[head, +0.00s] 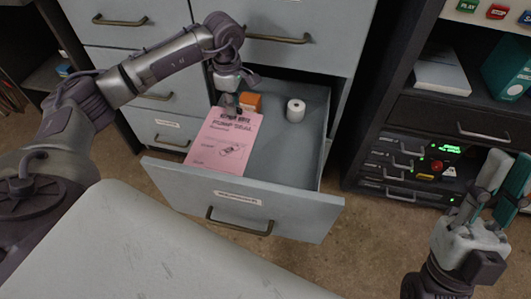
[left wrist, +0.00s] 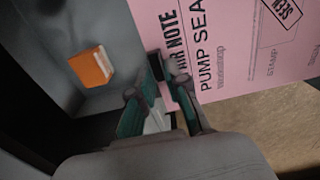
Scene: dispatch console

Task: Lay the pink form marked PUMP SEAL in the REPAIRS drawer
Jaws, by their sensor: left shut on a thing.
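The pink form (head: 225,142) reads PUMP SEAL and hangs over the left part of an open grey drawer (head: 285,206). The label on the drawer front is too small to read. My left gripper (head: 230,107) is shut on the form's top edge; the left wrist view shows its fingers (left wrist: 166,88) pinching the pink form (left wrist: 235,45), with a SEEN stamp box at its far side. The form's lower end reaches near the drawer's front panel; I cannot tell whether it touches. My right gripper (head: 492,190) is at the lower right, empty, with its fingers apart.
An orange box (head: 250,102) and a white roll (head: 296,110) stand inside the drawer's back part. The orange box also shows in the left wrist view (left wrist: 92,67). A dark console (head: 425,165) with lit buttons stands right. A pale surface (head: 150,255) lies in front.

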